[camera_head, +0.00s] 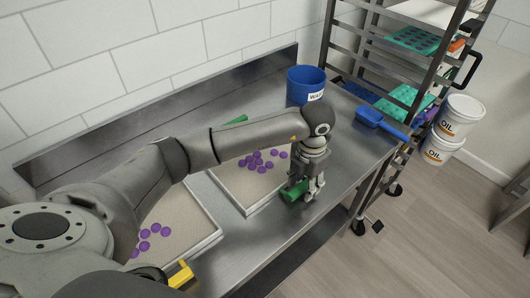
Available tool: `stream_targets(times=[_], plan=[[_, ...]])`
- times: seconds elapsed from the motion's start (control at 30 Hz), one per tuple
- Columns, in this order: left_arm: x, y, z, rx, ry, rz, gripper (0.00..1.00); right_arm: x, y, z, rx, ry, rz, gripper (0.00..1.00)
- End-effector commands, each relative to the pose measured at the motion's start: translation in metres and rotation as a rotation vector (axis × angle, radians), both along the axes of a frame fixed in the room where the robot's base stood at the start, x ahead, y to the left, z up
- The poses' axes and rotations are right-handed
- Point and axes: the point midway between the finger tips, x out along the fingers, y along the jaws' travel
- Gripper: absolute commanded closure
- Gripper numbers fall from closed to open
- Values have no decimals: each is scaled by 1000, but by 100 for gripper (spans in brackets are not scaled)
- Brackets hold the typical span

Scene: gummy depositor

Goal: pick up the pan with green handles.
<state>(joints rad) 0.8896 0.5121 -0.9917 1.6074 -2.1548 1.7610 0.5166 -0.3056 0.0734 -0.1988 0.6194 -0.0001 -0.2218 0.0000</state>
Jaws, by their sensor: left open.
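The pan with green handles (238,185) lies on the steel table, pale inside, with several purple round gummies (262,160) in it. Its near green handle (293,191) sticks out toward the table's front edge. Its far green handle (237,120) shows just above my arm. My left gripper (305,195) points down at the near handle, its fingers open and very close to it. I cannot tell whether they touch it. My left arm hides part of the pan. My right gripper is not in view.
Another pan (188,222) with purple gummies and a yellow handle (181,274) lies to the left, partly behind my arm. A blue bucket (303,86) and a blue scoop (380,123) stand farther back. A metal rack (352,50) and white oil buckets (455,120) are at right.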

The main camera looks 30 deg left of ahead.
Motion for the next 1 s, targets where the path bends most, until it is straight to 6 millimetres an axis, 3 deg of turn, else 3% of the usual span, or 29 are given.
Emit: stream_targets(times=[0.13,0.37,0.73,1.0], plan=[[0,-1,-13,-1,-1,-1,55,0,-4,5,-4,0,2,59],[1,-1,-16,-1,-3,-1,55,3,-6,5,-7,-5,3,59],[0,-1,-16,-1,-3,-1,100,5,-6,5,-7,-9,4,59],[1,0,-15,0,-4,-1,100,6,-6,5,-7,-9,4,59]])
